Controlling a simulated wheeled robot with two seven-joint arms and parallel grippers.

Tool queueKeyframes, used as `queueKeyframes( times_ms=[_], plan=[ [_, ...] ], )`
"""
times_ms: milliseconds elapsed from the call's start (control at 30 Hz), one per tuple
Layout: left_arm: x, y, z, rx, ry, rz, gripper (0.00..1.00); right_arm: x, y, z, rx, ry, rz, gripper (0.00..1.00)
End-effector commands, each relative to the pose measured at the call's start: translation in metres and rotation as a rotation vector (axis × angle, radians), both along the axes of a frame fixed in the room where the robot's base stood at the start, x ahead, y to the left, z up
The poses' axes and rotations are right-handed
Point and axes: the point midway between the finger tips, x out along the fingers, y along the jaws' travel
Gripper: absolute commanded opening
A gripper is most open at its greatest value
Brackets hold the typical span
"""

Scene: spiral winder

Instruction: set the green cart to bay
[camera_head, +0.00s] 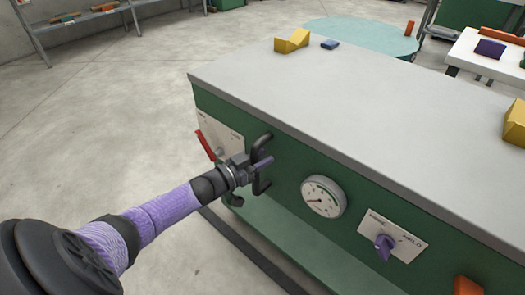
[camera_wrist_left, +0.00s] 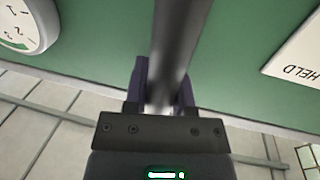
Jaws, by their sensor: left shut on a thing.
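The green cart (camera_head: 345,210) with a grey top fills the middle and right of the head view. A black bar handle (camera_head: 262,183) stands out from its front panel. My left gripper (camera_head: 256,166) is shut on this handle, and in the left wrist view the dark bar (camera_wrist_left: 172,45) runs between the two fingers (camera_wrist_left: 163,88). The panel also carries a round gauge (camera_head: 323,196), a purple knob (camera_head: 384,246) on a white plate marked HELD, and a red lever (camera_head: 206,145) on another white plate. My right gripper is not in view.
A shelf (camera_head: 80,18) is at the far left. The concrete floor left of the cart is clear.

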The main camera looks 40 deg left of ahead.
Motion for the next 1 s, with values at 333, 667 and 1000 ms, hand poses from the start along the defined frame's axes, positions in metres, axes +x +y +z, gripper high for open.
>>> queueKeyframes(
  times_ms=[333, 667, 1000],
  plan=[
    [0.000, 0.000, -0.001, 0.001, 0.003, 0.001, 0.67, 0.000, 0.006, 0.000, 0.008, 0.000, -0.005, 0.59],
    [-0.014, 0.003, 0.002, 0.001, 0.003, 0.000, 0.67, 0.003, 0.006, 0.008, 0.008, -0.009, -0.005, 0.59],
    [-0.084, 0.020, 0.002, 0.000, 0.003, 0.002, 0.67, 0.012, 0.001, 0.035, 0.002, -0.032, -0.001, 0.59]
  ],
)
